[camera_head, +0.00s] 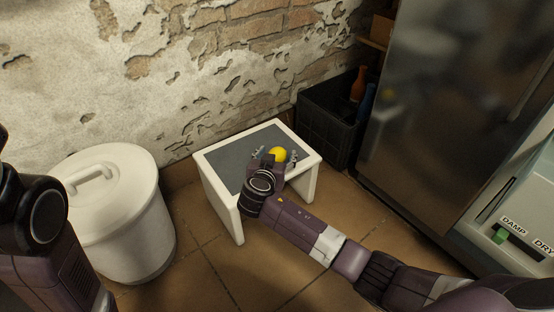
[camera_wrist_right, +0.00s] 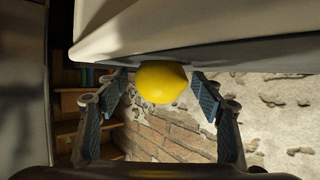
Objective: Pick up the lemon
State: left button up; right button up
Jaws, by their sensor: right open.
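A yellow lemon (camera_head: 277,154) sits on the grey top of a small white table (camera_head: 225,160). In the right wrist view the lemon (camera_wrist_right: 161,82) appears between the two spread fingers of my right gripper (camera_wrist_right: 160,88), with a gap on each side. In the head view my right gripper (camera_head: 275,157) is over the table at the lemon, partly hidden by its own wrist. It is open and holds nothing. My left arm shows at the left edge, but its gripper is out of the picture.
A white lidded bin (camera_head: 118,215) stands left of the table. A black crate (camera_head: 328,120) with bottles stands behind it to the right. A tall dark metal cabinet (camera_head: 445,90) is at the right. The brick wall (camera_head: 190,65) is close behind the table.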

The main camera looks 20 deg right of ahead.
jog(key=shift+c, duration=0.6)
jog(key=c, duration=1.2)
